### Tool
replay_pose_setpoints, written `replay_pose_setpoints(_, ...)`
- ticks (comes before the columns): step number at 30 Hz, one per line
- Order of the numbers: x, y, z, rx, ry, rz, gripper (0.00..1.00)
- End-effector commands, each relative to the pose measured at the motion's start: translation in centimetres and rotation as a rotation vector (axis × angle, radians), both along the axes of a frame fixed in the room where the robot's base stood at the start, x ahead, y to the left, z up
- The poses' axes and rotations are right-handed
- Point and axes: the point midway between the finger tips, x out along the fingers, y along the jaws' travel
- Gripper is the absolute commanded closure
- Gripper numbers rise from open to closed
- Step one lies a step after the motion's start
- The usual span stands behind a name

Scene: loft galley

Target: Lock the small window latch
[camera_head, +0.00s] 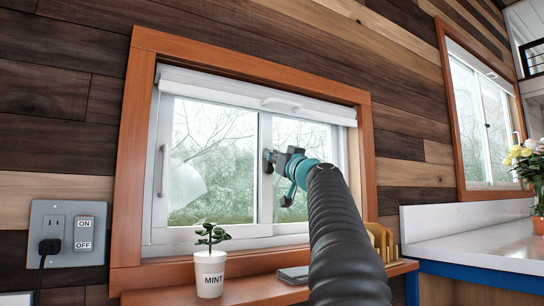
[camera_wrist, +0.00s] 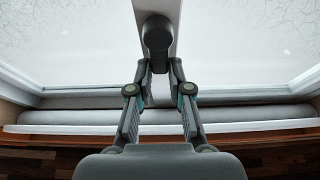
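The small window latch (camera_wrist: 158,32) is a dark, rounded piece on the light upright bar in the middle of the window. In the head view the latch (camera_head: 267,161) shows as a small dark shape at the bar, just left of my gripper (camera_head: 283,163). In the wrist view my gripper (camera_wrist: 160,72) has its two fingertips on either side of the latch's near, narrower end, and they appear to touch it. Part of the latch's near end is hidden between the fingertips.
A wooden frame (camera_head: 143,150) surrounds the window, with a rolled blind (camera_head: 250,93) at its top. On the sill below stand a MINT pot (camera_head: 210,275), a flat grey item (camera_head: 293,274) and a wooden rack (camera_head: 380,238). A counter (camera_head: 480,240) is at right.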

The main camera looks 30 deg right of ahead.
Motion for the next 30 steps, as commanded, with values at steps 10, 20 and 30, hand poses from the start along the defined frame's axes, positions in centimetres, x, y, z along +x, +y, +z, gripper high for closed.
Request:
replay_pose_setpoints(10, 0.0, 0.0, 0.0, 0.041, -0.002, 0.003, 1.0)
replay_pose_setpoints(20, -0.1, -0.8, 0.0, 0.26, -0.017, 0.002, 1.0)
replay_pose_setpoints(30, -0.2, -1.8, -0.3, 0.526, -0.032, 0.0, 1.0)
